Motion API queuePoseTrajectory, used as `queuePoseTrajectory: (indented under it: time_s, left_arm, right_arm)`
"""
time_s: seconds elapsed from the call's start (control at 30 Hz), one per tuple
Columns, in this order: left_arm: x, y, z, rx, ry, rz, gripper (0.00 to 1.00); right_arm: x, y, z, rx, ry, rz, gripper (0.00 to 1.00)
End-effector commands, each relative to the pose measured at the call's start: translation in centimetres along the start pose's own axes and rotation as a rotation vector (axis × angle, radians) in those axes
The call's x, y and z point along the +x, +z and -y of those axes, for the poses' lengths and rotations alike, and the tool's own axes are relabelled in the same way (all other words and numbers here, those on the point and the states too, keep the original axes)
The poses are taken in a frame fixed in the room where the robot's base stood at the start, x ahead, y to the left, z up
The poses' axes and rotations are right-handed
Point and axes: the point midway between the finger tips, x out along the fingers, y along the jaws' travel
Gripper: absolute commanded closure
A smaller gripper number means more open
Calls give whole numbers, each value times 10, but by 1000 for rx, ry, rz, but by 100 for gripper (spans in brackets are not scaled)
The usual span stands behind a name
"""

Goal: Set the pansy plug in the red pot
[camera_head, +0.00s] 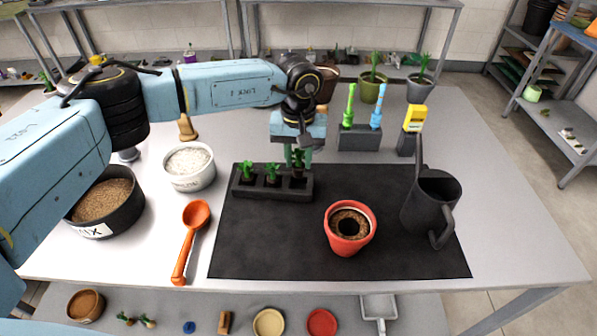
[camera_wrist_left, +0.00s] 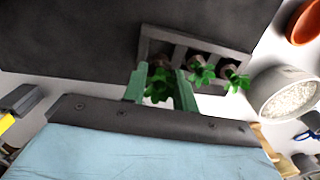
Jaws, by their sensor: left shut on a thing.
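My left gripper (camera_head: 299,160) reaches down over the right end of a dark plug tray (camera_head: 262,194) and is shut on a green-leaved plug. In the left wrist view the held plug (camera_wrist_left: 158,88) shows between the fingers at the tray's end cell. I cannot tell how far its root ball stands in the cell. Two similar leafy plugs (camera_head: 246,171) sit in the other cells. No flower tells me which is the pansy. The red pot (camera_head: 350,246) stands upright on the black mat, with brown soil and a dark hole in its middle. My right gripper is out of view.
A dark watering can (camera_head: 424,204) stands right of the red pot. An orange scoop (camera_head: 191,238), a white bowl (camera_head: 189,181) and a soil tub (camera_head: 122,215) lie left. A tool holder (camera_head: 360,139) and potted plants stand behind. The mat (camera_head: 270,245) is clear left of the pot.

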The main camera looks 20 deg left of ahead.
Motion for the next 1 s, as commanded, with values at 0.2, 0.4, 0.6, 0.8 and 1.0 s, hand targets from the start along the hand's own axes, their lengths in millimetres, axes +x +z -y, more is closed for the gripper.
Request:
queuePoseTrajectory:
  time_s: [0.2,0.4,0.6,0.8,1.0]
  left_arm:
    - [29,1,0,-1,-1,2,78]
    - [46,0,0,0,0,-1,78]
    - [45,0,0,0,0,-1,78]
    - [49,0,0,0,1,-1,67]
    - [48,0,0,0,1,-1,50]
  right_arm:
    - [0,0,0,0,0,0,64]
    - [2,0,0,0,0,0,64]
    - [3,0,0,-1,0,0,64]
    - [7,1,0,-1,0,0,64]
    - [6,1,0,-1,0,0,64]
